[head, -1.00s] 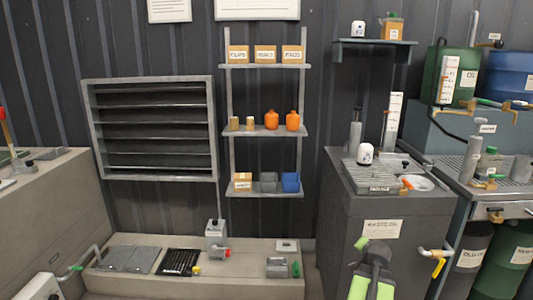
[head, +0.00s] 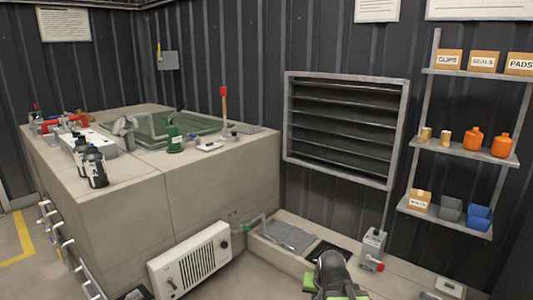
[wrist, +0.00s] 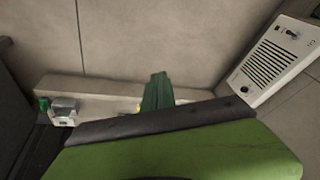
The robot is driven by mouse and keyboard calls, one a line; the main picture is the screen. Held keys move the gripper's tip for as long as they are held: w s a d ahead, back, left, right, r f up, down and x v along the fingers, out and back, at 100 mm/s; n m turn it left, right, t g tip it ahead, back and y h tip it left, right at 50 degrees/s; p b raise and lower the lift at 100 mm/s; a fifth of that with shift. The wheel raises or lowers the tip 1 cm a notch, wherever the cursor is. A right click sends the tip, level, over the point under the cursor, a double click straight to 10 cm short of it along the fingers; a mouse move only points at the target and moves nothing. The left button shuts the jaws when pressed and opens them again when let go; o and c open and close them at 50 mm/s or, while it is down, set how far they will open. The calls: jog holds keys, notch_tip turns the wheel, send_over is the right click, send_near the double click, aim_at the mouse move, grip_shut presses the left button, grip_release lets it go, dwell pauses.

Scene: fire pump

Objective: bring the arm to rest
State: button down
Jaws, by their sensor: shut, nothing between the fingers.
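My arm (head: 333,272), dark with bright green parts, rises at the bottom of the head view, right of centre, in front of the low concrete plinth. In the wrist view a broad green part of my arm and a dark bar fill the bottom.
A concrete tank block (head: 200,195) with bottles on its edge stands left. A white vented heater (head: 190,258) is at its foot; it also shows in the wrist view (wrist: 275,62). A louvre (head: 345,130) and shelves (head: 465,152) line the wall. Floor is clear at far left.

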jog(key=s+n+g+p, duration=0.2)
jog(key=s+g, duration=0.2)
jog(key=s, duration=0.5)
notch_tip(320, 180, up, 28)
jog(key=p, duration=2.8)
jog(key=shift+w+a+r, duration=0.25)
jog(key=shift+w+a, duration=0.05)
